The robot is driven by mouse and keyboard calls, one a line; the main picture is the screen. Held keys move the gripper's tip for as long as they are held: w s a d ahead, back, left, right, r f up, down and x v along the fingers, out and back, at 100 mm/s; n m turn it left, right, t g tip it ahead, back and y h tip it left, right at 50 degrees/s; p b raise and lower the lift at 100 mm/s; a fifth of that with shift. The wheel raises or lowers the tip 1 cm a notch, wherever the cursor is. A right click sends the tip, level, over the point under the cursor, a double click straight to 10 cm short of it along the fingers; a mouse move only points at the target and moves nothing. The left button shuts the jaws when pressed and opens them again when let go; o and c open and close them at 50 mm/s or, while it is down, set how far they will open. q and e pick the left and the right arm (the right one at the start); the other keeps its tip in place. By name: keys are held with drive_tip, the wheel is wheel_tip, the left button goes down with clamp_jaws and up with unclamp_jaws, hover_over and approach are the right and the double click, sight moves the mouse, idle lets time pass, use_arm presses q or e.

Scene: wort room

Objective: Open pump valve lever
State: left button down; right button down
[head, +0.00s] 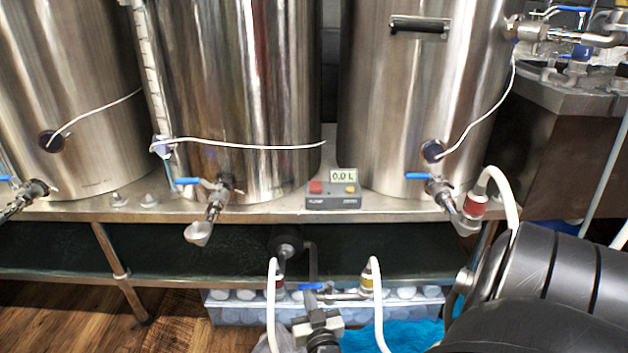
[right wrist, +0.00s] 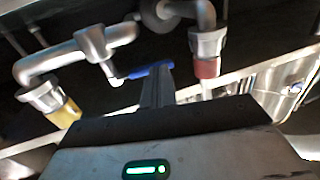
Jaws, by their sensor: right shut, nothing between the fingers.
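The pump valve's blue lever (head: 313,286) is on the pipework below the tank shelf, between the red-banded and yellow-banded hose couplings. In the right wrist view the blue lever (right wrist: 150,71) shows beside a metal valve body (right wrist: 97,45). My right gripper (head: 312,302) is just in front of the lever in the head view. In the right wrist view its fingers (right wrist: 157,88) are shut and their tips overlap the lever; I cannot tell whether they touch it. Nothing is held. The dark round pump (head: 286,241) is behind. My left gripper is not in view.
White hoses (head: 377,305) hang on both sides of the valve. A pump display box (head: 333,196) reading 0.0 L sits on the shelf between steel tanks (head: 240,90). A clear bin (head: 235,311) and blue cloth (head: 410,336) lie below. Other blue-handled valves (head: 420,176) are above.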

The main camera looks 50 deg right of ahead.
drive_tip(key=shift+w, duration=0.35)
drive_tip(key=shift+w+r, duration=0.1)
drive_tip(key=shift+w, duration=0.05)
idle(0.3)
